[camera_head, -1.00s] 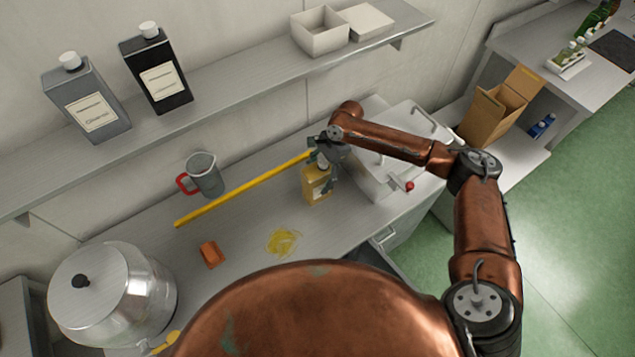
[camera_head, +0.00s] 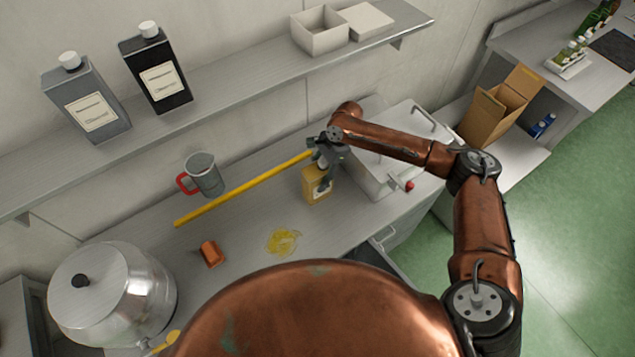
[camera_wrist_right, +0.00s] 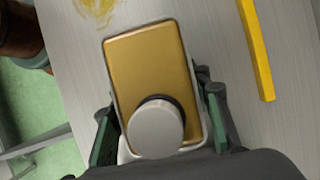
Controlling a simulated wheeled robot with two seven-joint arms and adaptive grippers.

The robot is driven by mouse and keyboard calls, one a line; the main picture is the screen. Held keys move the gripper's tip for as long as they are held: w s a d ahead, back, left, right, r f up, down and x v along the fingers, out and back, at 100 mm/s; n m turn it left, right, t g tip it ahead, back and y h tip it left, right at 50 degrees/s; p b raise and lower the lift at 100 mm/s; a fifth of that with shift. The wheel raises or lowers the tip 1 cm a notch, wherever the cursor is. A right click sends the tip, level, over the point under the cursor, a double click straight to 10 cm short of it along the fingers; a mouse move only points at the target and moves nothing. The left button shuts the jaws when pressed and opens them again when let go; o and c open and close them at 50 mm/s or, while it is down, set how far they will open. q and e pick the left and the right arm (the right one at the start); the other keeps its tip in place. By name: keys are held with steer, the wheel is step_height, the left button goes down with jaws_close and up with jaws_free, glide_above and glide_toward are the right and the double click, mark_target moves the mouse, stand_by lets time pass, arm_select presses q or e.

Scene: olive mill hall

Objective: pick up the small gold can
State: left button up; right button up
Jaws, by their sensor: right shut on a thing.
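The small gold can (camera_head: 315,190) stands on the grey counter beside the sink, with a pale label on its front. In the right wrist view the can (camera_wrist_right: 146,70) shows its gold top and round grey cap (camera_wrist_right: 155,128). My right gripper (camera_head: 325,168) is at the can from above and behind. In the wrist view its two green-padded fingers (camera_wrist_right: 160,132) lie on either side of the can, shut on it. Whether the can's base touches the counter is hard to tell. My left gripper is not in view.
A yellow bar (camera_head: 240,190) lies along the counter behind the can. A grey jug with red handle (camera_head: 205,176), an orange block (camera_head: 211,253), a yellow spill (camera_head: 283,241) and a large metal pot (camera_head: 110,295) are to the left. The sink (camera_head: 375,180) is right.

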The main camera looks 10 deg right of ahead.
jaws_close()
steer(key=shift+w+r, duration=0.1)
